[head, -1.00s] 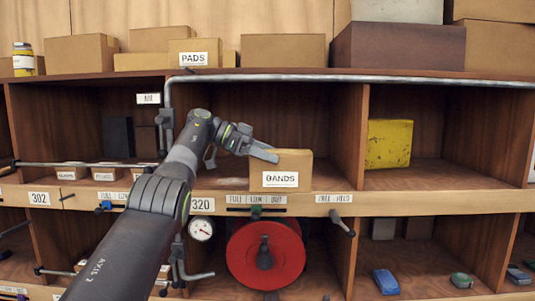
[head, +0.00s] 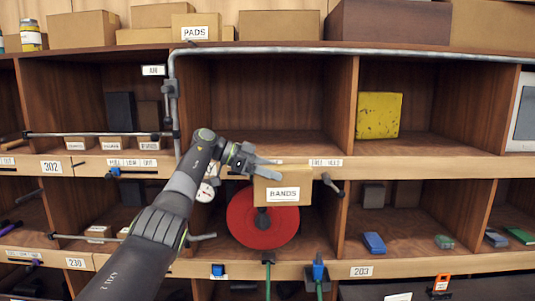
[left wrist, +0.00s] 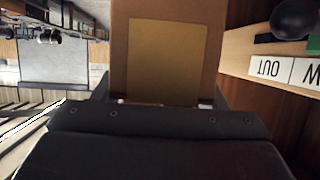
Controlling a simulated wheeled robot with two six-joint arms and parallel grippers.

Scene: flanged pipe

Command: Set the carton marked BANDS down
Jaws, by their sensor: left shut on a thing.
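The carton marked BANDS (head: 283,191) is a small brown box with a white label, seen in the head view in front of the shelf edge between the upper and lower middle compartments. My left gripper (head: 268,170) is shut on it from the left and holds it upright, clear of any shelf floor. In the left wrist view the carton (left wrist: 167,50) fills the top middle, between the fingers. It partly hides the red reel (head: 250,222) in the head view. My right gripper is not in view.
The upper middle compartment (head: 262,145) is empty. A bent metal pipe (head: 350,51) runs along its top and left side. A handle (head: 331,184) sticks out right of the carton. A yellow box (head: 378,116) stands in the compartment to the right. Several cartons line the top shelf.

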